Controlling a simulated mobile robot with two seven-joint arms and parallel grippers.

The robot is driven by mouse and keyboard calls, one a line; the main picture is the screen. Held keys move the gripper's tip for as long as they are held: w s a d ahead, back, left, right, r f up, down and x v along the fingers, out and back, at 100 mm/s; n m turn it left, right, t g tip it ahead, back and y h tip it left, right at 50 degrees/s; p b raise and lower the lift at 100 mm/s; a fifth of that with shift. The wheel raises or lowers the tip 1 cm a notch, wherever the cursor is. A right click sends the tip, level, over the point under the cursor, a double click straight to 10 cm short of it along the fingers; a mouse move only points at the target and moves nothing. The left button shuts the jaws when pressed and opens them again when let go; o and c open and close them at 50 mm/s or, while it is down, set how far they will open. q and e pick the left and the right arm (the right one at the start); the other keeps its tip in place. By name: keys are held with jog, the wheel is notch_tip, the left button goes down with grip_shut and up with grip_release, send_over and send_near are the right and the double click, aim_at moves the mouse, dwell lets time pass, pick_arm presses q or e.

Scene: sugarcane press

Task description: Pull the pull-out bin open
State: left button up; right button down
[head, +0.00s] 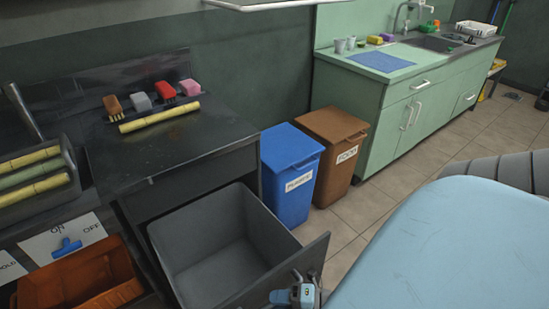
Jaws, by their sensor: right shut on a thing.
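The pull-out bin (205,262) is a grey, empty, open-topped box under the dark counter on the left. It stands well out from the counter, with its dark front panel (316,258) toward the bottom middle. My right gripper (297,277) is at the bottom edge of the view, at the outer side of the front panel. It is shut on the bin's front; its grip point is small and partly hidden. My left gripper is not in view.
A blue bin (287,185) and a brown bin (337,140) with labels stand just beyond the pull-out bin. An orange crate (110,285) is at lower left. Sugarcane pieces (160,114) and brushes lie on the dark counter (190,150). A green sink cabinet (395,125) stands at the back right.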

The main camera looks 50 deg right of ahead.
jog(key=c, duration=1.1)
grip_release()
jog(key=shift+o, duration=0.2)
pick_arm(q)
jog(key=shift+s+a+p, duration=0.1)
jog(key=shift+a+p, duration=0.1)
jog(key=shift+p, duration=0.7)
pick_arm(e)
jog(key=v, duration=1.4)
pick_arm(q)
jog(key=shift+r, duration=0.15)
pick_arm(e)
jog(key=shift+w, duration=0.1)
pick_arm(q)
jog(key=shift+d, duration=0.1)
